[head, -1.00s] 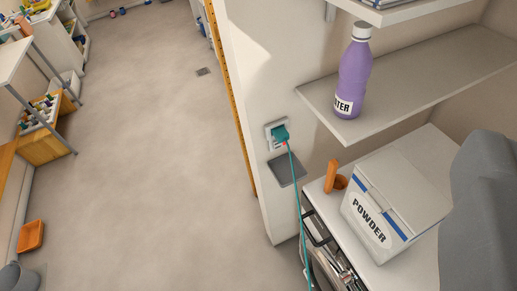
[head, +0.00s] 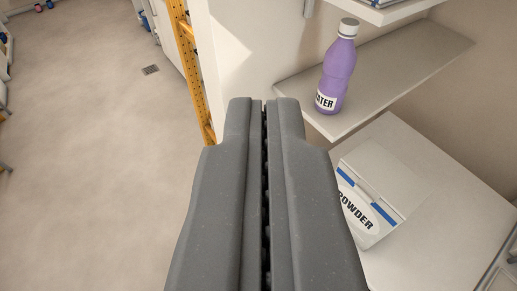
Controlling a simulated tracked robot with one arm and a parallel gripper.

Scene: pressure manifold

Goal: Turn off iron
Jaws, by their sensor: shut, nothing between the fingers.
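My gripper (head: 264,110) fills the lower middle of the head view. Its two grey jaws are closed against each other with nothing between them. It points away from the camera toward the white wall end. No iron shows in this view. The wall socket with the teal plug and cord seen earlier is hidden now, in the area behind my gripper.
A purple water bottle (head: 337,75) stands on a wall shelf (head: 395,75) to the right. A white powder box (head: 375,190) sits on a white counter (head: 455,215) below it. A yellow rail (head: 190,60) runs along the wall's left edge. Open floor (head: 90,150) lies at left.

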